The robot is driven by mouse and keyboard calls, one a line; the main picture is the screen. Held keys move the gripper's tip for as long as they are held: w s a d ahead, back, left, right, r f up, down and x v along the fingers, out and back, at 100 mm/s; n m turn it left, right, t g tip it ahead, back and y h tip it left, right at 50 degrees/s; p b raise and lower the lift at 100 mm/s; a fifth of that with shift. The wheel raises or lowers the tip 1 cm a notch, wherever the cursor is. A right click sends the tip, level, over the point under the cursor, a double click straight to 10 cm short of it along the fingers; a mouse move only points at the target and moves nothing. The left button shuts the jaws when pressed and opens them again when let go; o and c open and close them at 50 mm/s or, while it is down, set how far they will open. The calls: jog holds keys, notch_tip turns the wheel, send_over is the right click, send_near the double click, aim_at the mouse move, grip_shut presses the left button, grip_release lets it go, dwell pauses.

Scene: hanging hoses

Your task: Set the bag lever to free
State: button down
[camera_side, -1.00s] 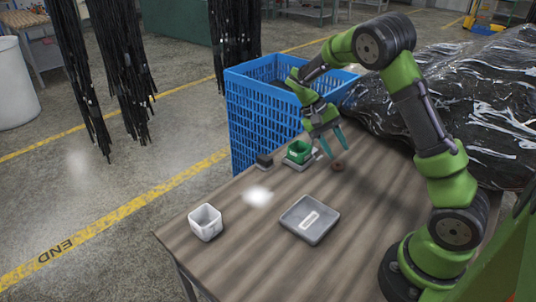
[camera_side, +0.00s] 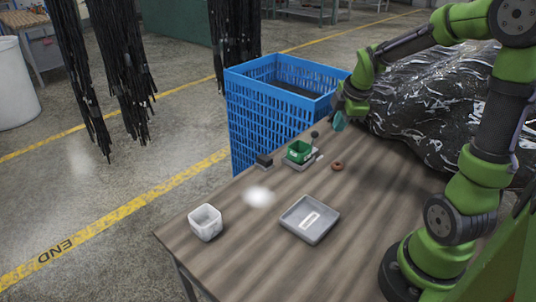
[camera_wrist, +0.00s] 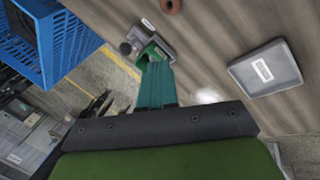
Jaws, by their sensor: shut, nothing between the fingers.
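I cannot read any marking for the lever's positions.
A blue crate (camera_side: 260,118) stands behind the table. A grey tray (camera_side: 310,220), a white cup (camera_side: 205,222), a reddish-brown ring (camera_side: 337,166) and a small black block (camera_side: 264,160) are on the table. A black wrapped heap (camera_side: 425,120) lies at the right.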

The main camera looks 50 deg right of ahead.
aim_at(314, 135)
jog(key=shift+n, duration=0.8)
jog(key=x, duration=1)
jog(key=shift+w+d+f, duration=0.1)
jog(key=shift+w+d, duration=0.25)
jog(key=shift+w, duration=0.15)
jog(key=shift+w+d+r, duration=0.15)
jog(key=shift+w+d, duration=0.3)
jog(key=shift+w, duration=0.35)
jog(key=shift+w+d+r, duration=0.15)
jog(key=shift+w+d, duration=0.3)
jog(key=shift+w, duration=0.4)
jog(key=shift+w+r+g, duration=0.2)
jog(key=shift+w+g, duration=0.2)
jog(key=shift+w+r+g, duration=0.3)
jog(key=shift+w+g, duration=0.6)
jog(key=shift+w, duration=2)
jog(key=shift+w+a, duration=0.1)
jog(key=shift+w, duration=0.1)
